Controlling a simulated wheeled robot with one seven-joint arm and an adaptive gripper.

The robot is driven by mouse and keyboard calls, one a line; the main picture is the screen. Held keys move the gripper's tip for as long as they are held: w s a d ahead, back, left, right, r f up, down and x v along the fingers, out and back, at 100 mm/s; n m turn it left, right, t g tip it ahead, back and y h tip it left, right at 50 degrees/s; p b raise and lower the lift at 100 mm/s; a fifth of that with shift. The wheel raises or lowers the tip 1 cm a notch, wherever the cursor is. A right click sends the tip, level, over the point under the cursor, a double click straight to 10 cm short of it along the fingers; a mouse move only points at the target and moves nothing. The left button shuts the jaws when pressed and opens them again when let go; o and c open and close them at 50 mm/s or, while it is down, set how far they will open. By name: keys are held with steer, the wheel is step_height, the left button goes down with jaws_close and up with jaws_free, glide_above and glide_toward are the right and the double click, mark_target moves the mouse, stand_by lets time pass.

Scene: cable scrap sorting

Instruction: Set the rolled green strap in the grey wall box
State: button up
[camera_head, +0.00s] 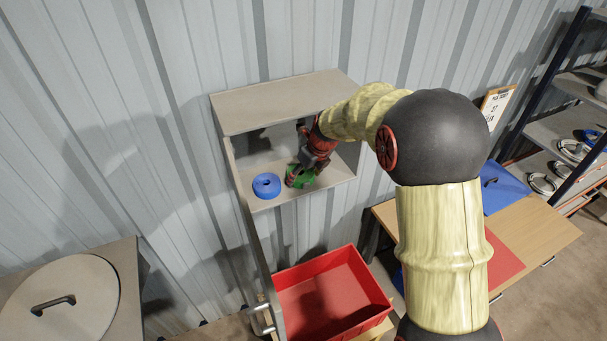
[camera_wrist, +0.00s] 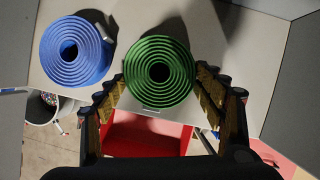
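The grey wall box (camera_head: 285,101) hangs on the corrugated wall with its front open. The rolled green strap (camera_head: 306,174) is inside it, on the box floor, right of a rolled blue strap (camera_head: 266,185). In the wrist view the green roll (camera_wrist: 160,72) shows its spiral face, and the blue roll (camera_wrist: 77,52) is to its left. My gripper (camera_head: 301,176) reaches into the box at the green roll. In the wrist view its fingers (camera_wrist: 160,88) stand spread on either side of the green roll, with narrow gaps seeming to show. The head view partly hides the roll behind my gripper.
The box's open door (camera_head: 257,245) hangs down at the left front. A red bin (camera_head: 335,295) stands below the box. A wooden bench (camera_head: 540,230) and shelving with coiled cables (camera_head: 572,150) are at right. A round-lidded container (camera_head: 60,300) stands lower left.

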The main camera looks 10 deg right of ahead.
mark_target(304, 175)
steer(key=o, duration=0.3)
steer(key=shift+d+r, duration=0.1)
steer(key=shift+r, duration=0.45)
steer(key=v, duration=0.2)
steer(key=b+v, duration=0.1)
steer(key=v, duration=0.1)
steer(key=shift+s+d+r, duration=0.1)
steer(key=shift+s+r, duration=0.05)
steer(key=shift+s, duration=0.2)
steer(key=s+d+b, duration=0.3)
steer(key=s+d, duration=0.2)
steer(key=s, duration=0.5)
steer(key=shift+s+a+r+n+t+h, duration=0.45)
steer(key=shift+s+r+n, duration=0.95)
steer(key=shift+s+n, duration=3.45)
steer(key=shift+s+a+r+n+h, duration=0.2)
steer(key=shift+s+a+r+n, duration=0.9)
steer(key=shift+s+n, duration=3.65)
steer(key=shift+s+a+r+n+t+h, duration=0.25)
steer(key=shift+s+r+n, duration=1.5)
steer(key=shift+s+n, duration=3.1)
